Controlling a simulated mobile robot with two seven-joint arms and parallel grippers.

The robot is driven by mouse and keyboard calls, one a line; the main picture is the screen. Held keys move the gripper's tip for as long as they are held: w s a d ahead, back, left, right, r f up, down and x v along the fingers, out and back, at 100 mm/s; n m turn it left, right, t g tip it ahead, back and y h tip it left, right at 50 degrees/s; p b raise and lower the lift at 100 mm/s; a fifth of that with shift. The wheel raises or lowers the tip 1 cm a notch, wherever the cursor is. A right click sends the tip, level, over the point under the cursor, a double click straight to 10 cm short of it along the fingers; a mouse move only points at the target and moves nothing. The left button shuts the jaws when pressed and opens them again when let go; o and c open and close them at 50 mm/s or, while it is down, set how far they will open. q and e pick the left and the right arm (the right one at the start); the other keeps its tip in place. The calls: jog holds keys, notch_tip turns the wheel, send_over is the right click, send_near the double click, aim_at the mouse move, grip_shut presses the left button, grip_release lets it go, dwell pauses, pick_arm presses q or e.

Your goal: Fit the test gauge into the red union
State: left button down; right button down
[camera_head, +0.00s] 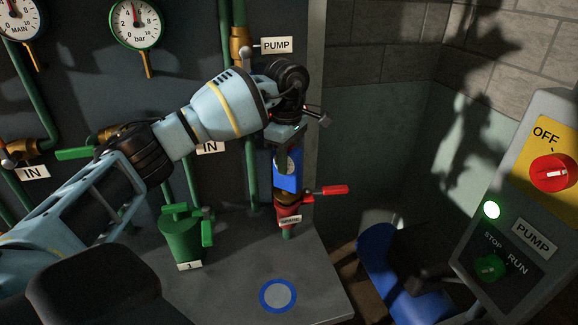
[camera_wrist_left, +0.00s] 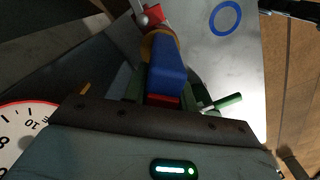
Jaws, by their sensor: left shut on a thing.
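My left gripper (camera_head: 287,160) reaches down from above and is shut on the blue-bodied test gauge (camera_head: 289,182). In the left wrist view its blue body (camera_wrist_left: 168,75) points away from the jaws, and part of a white dial (camera_wrist_left: 22,130) shows at the left edge. The red union (camera_head: 288,203), with a red lever to its right and a label below, stands upright directly under the gauge. In the wrist view brass and red parts (camera_wrist_left: 153,16) lie beyond the blue body. I cannot tell whether the gauge is seated or just above the union. My right gripper is not in view.
A green valve-like fitting (camera_head: 182,238) marked 1 stands left of the union. A blue ring (camera_head: 278,295) lies on the bare grey bench in front. Green pipes and dials (camera_head: 136,22) line the back panel. A pump switch box (camera_head: 525,215) stands at the right.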

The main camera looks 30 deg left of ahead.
pick_arm(q)
jog(key=shift+f, duration=0.75)
jog(key=shift+r, duration=0.1)
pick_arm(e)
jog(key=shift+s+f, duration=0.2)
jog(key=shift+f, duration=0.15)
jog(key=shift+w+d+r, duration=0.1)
pick_arm(q)
jog(key=shift+f, duration=0.35)
jog(key=c, duration=1.1)
grip_release()
notch_tip(320, 180, up, 12)
jog(key=shift+f+p, duration=0.2)
jog(key=shift+p, duration=1)
jog(key=shift+r, duration=0.5)
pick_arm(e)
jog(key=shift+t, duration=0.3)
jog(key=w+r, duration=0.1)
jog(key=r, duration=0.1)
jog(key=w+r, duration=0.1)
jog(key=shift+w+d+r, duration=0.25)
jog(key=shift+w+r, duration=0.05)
